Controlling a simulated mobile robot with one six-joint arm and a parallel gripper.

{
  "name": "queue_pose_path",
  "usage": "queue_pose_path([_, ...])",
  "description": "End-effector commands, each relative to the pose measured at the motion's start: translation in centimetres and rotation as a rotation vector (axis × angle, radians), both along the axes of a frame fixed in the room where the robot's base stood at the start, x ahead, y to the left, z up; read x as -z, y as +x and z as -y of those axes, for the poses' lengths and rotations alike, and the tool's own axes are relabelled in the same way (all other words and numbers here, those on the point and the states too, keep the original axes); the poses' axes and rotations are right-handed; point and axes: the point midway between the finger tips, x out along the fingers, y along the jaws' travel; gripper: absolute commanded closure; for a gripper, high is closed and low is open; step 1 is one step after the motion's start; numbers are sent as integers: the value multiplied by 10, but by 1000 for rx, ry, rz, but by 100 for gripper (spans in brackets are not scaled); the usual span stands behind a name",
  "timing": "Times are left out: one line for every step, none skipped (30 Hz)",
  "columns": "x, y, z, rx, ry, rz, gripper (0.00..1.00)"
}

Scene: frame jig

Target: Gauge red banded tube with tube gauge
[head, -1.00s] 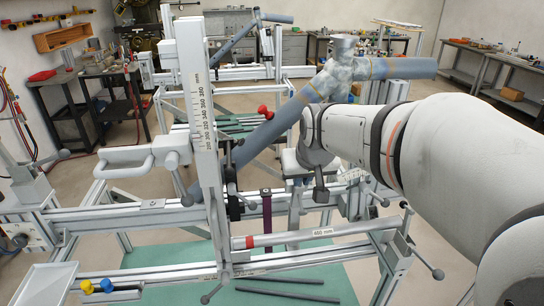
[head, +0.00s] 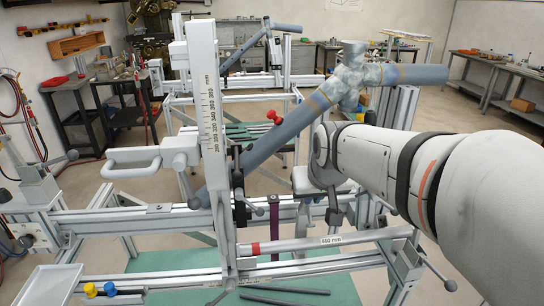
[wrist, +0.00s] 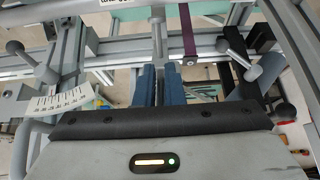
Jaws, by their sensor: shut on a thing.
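The red banded tube (head: 290,245) is grey, with a red band near its left end and a paper length label. It lies level across the front of the jig. In the wrist view it shows at the top edge (wrist: 185,10). My gripper (wrist: 160,84) has its two blue fingers shut on a slim grey metal bar (wrist: 158,42), which looks like the tube gauge. In the head view the grey gauge (head: 303,208) hangs below my wrist, with its lower end at the tube, right of the red band. Whether it touches the tube is unclear.
A tall column with a printed scale (head: 208,95) stands left of my arm. A thick blue-grey tube (head: 285,130) slants behind, with a joint at its top. A purple strap (head: 275,228) hangs beside the gauge. Clamp handles (head: 437,272) and a white tray (head: 47,288) flank the tube.

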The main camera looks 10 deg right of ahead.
Motion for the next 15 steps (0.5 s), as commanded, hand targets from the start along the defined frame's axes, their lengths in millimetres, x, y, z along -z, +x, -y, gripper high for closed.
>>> queue_pose_path([0, 0, 0, 0, 0, 0, 100])
queue_pose_path([0, 0, 0, 0, 0, 0, 100])
queue_pose_path([0, 0, 0, 0, 0, 0, 100])
queue_pose_path([0, 0, 0, 0, 0, 1, 100])
queue_pose_path([0, 0, 0, 0, 0, 1, 100])
queue_pose_path([0, 0, 0, 0, 0, 2, 100])
queue_pose_path([1, -1, 0, 0, 0, 2, 100])
queue_pose_path([2, -1, 0, 0, 0, 2, 100])
queue_pose_path([4, -3, 0, 0, 0, 2, 100])
queue_pose_path([5, -4, 0, 0, 0, 2, 100])
queue_pose_path([6, -6, 0, 0, 0, 2, 100])
queue_pose_path([8, -8, 0, 0, 0, 3, 100])
queue_pose_path([9, -9, 0, 0, 0, 3, 100])
queue_pose_path([10, -11, 0, 0, 0, 3, 100])
queue_pose_path([12, -13, 0, 0, 0, 3, 100])
